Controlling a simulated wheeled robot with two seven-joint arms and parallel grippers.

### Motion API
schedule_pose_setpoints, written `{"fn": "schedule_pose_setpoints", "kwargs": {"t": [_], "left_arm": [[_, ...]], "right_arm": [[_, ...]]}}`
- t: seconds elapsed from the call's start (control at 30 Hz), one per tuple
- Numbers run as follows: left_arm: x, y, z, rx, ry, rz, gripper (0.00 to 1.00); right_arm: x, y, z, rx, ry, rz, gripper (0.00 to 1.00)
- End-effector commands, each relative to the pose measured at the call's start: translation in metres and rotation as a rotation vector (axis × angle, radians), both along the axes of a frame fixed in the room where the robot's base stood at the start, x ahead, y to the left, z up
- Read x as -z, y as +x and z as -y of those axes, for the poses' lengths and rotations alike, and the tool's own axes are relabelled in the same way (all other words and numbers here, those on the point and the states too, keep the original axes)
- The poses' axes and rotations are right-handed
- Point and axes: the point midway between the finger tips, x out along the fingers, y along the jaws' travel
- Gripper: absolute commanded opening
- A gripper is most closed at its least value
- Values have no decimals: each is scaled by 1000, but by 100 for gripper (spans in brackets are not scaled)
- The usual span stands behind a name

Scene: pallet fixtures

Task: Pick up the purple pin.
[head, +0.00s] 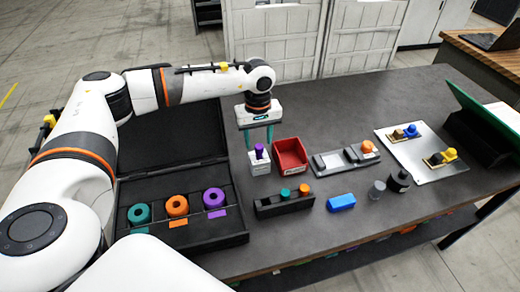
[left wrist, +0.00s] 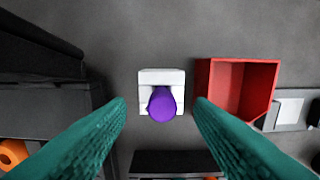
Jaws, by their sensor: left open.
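The purple pin (head: 259,151) stands upright in a small white holder (head: 260,166) on the dark table. In the left wrist view the purple pin (left wrist: 161,104) shows its round top, with the white holder (left wrist: 162,77) around and behind it. My left gripper (head: 258,140) points down over the pin. Its two teal fingers are open, one on each side of the pin in the left wrist view (left wrist: 161,108), and I see no contact. My right gripper is not in view.
A red bin (head: 290,155) stands just right of the holder. A black rack (head: 285,203) with a teal and an orange pin is in front. An open black case (head: 180,240) with teal, orange and purple rings lies left.

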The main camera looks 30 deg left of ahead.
Motion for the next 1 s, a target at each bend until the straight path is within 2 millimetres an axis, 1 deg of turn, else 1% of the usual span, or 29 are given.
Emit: {"fn": "schedule_pose_setpoints", "kwargs": {"t": [0.03,0.1,0.23,0.33,0.53,0.77,0.8,0.83,1.0], "left_arm": [[4,-2,2,1,0,-6,48],[15,-2,5,1,0,-6,48],[33,-2,4,-2,0,-4,48],[39,-1,4,-1,-1,-2,48],[40,-1,4,-1,-1,-1,48],[40,-1,4,-2,0,-1,10],[40,-1,4,-2,0,-1,4],[40,-1,4,-2,0,-1,0],[39,-1,4,-2,-1,-1,0]], "right_arm": [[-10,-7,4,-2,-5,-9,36],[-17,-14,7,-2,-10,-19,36],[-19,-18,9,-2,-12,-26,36],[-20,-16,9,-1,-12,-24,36],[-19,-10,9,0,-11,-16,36],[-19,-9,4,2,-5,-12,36],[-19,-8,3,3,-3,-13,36],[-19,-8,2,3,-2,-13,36],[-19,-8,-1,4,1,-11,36]]}}
